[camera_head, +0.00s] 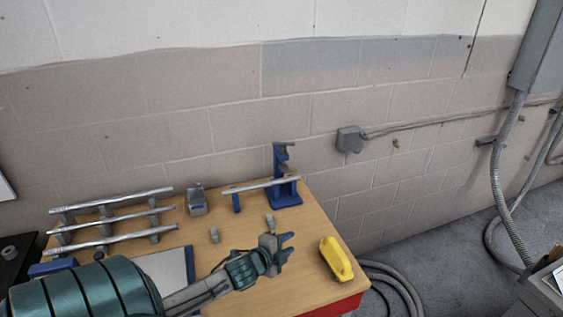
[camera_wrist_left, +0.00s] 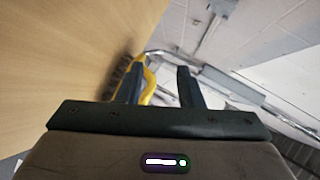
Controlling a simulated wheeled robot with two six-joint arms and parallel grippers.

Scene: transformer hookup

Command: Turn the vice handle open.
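A blue upright tool (camera_head: 285,190), which looks like the vice, stands at the back right of the wooden table (camera_head: 215,280). A grey rod or pipe (camera_head: 250,187) runs left from it to a small blue support (camera_head: 237,202). I cannot make out its handle clearly. My left gripper (camera_head: 288,245) is above the table, in front of the vice and apart from it. Its two fingers are spread with nothing held between them, as the left wrist view (camera_wrist_left: 160,78) also shows. My right gripper is not in view.
A yellow-handled brush (camera_head: 336,258) lies at the table's right edge, right of my left gripper. Several grey pipes (camera_head: 120,228) rest on a rack at left. Floor hoses (camera_head: 392,280) lie at right.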

